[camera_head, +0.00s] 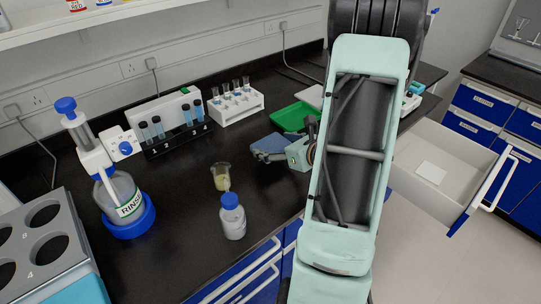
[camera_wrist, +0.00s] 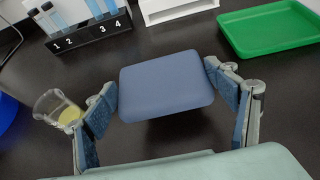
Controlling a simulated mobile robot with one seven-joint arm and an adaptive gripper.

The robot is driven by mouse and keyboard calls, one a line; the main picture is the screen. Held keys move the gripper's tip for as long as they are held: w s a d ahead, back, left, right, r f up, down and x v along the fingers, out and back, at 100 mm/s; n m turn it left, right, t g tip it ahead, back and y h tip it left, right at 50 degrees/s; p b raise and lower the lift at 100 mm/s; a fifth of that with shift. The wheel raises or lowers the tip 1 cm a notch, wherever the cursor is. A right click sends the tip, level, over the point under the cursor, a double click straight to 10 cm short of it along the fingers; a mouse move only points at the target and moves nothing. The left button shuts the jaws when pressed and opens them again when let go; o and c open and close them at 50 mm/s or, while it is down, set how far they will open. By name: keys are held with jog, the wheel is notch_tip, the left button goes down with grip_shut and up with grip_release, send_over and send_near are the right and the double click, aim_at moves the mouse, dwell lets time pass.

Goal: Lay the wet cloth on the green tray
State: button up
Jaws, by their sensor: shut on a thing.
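The wet cloth shows as a flat blue folded pad (camera_wrist: 167,84) in the wrist view and as a blue slab (camera_head: 268,146) in the head view. My gripper (camera_wrist: 164,86) is shut on it, with one finger against its left edge and the other against its right edge. The pad looks about level; I cannot tell whether it clears the counter. The green tray (camera_wrist: 272,28) lies ahead and to the right of the cloth in the wrist view. In the head view the tray (camera_head: 291,118) is behind the gripper, partly hidden by my arm, and its visible floor is empty.
A numbered black tube rack (camera_head: 180,142) and a white tube rack (camera_head: 236,106) stand behind. A small beaker (camera_wrist: 57,108) with yellow liquid is left of the gripper. An open drawer (camera_head: 457,165) is at right.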

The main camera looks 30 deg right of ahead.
jog(key=shift+w+a+f, duration=0.2)
jog(key=shift+w+f, duration=0.15)
jog(key=shift+f, duration=0.15)
jog(key=f, duration=0.3)
jog(key=shift+w+a+f, duration=0.1)
jog(key=shift+w, duration=0.2)
jog(key=shift+f, duration=0.2)
jog(key=shift+f+b, duration=0.25)
jog(key=shift+b, duration=0.25)
jog(key=o, duration=1.2)
jog(key=shift+r, duration=0.1)
jog(key=shift+o, duration=0.2)
jog(key=shift+r, duration=0.1)
